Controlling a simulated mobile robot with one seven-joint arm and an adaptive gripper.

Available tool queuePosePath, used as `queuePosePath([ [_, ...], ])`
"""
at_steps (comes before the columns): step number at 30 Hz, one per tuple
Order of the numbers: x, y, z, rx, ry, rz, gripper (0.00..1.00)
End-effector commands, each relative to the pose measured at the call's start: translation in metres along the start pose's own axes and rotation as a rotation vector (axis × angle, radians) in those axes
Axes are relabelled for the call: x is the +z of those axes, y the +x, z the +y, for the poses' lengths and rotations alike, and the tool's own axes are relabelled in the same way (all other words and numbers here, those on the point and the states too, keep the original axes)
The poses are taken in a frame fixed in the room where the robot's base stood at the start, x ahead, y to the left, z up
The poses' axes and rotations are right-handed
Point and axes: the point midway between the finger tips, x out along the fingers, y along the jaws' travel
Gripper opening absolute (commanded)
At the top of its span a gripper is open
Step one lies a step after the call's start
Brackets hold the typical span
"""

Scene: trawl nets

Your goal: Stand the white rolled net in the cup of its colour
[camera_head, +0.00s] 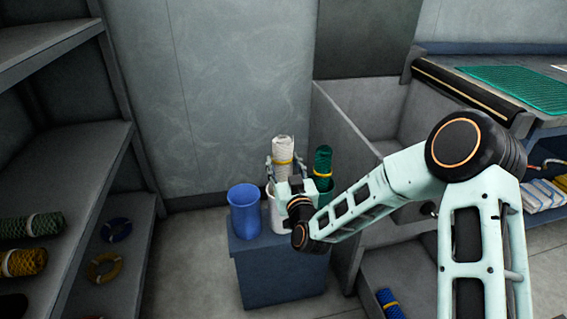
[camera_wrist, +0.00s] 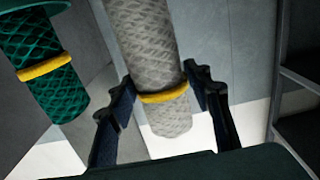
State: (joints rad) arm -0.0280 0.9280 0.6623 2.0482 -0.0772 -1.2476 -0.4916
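The white rolled net (camera_head: 283,150) with a yellow band stands near upright above the white cup (camera_head: 274,212); its lower end is hidden behind my gripper, so I cannot see how deep it sits. My gripper (camera_head: 284,162) has one finger on each side of the net near the band. In the wrist view my gripper (camera_wrist: 160,85) appears open, its fingers flanking the white rolled net (camera_wrist: 148,60) with a slim gap on the right. The white cup is partly hidden by my gripper.
A blue cup (camera_head: 244,212) stands empty to the left on the blue stand (camera_head: 280,275). A green rolled net (camera_head: 322,160) stands in a green cup (camera_head: 325,192) close on the right. Shelves (camera_head: 75,160) with rolled nets are at left; a grey partition (camera_head: 345,125) rises behind right.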

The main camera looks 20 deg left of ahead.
Motion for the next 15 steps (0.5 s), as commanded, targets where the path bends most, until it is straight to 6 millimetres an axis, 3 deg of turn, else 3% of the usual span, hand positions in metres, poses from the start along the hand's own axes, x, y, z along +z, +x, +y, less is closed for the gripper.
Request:
queuePosePath([
  [5,-0.0016,0.0003,-0.0001,0.000,0.000,0.003,0.65],
  [15,0.0015,-0.0026,-0.0002,-0.001,0.000,-0.004,0.66],
])
